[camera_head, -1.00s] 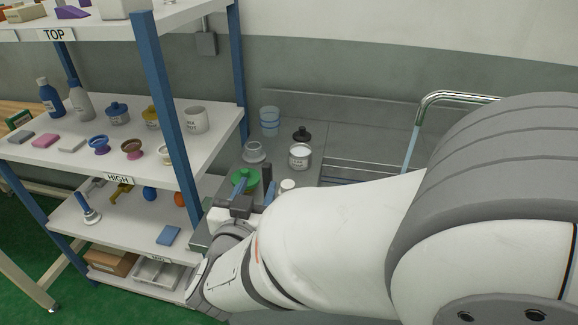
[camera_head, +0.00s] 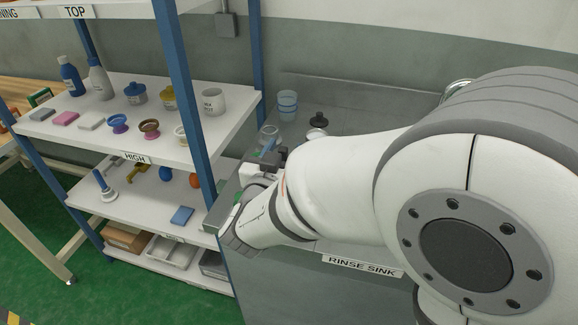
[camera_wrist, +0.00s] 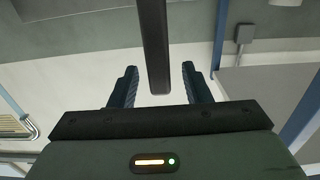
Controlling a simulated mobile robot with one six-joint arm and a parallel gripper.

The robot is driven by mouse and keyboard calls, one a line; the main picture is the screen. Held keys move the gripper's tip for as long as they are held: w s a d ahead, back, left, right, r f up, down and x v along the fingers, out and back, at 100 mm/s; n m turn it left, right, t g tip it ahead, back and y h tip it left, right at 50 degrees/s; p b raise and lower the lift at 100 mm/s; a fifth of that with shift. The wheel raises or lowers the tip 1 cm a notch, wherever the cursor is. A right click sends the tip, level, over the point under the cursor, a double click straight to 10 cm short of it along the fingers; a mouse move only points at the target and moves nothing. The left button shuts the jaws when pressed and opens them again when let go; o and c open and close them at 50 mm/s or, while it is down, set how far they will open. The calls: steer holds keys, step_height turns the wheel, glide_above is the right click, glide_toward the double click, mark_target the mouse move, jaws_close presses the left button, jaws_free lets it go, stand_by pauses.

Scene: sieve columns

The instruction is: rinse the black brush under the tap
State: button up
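A dark upright bar, apparently the black brush's handle (camera_wrist: 154,45), runs from the top edge of the wrist view to between my fingers. A visible gap remains on at least its right side. My gripper (camera_wrist: 160,70) has its two blue-grey fingers apart, one on each side of the bar. In the head view my gripper (camera_head: 268,154) is over the left end of the sink unit, largely hidden by my own arm. The brush head is out of sight. The chrome tap (camera_head: 459,87) is mostly hidden behind my arm; its bent pipe (camera_wrist: 30,128) shows in the wrist view.
The rinse sink (camera_head: 350,85) has blue stacked cups (camera_head: 287,106), a clear glass vessel (camera_head: 269,133) and a black knobbed pot (camera_head: 319,120) on its deck. A shelf rack with a blue post (camera_head: 190,100) stands close at left, holding bottles, cups and a blue-handled brush (camera_head: 103,186).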

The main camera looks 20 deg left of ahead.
jaws_close()
stand_by(0.5)
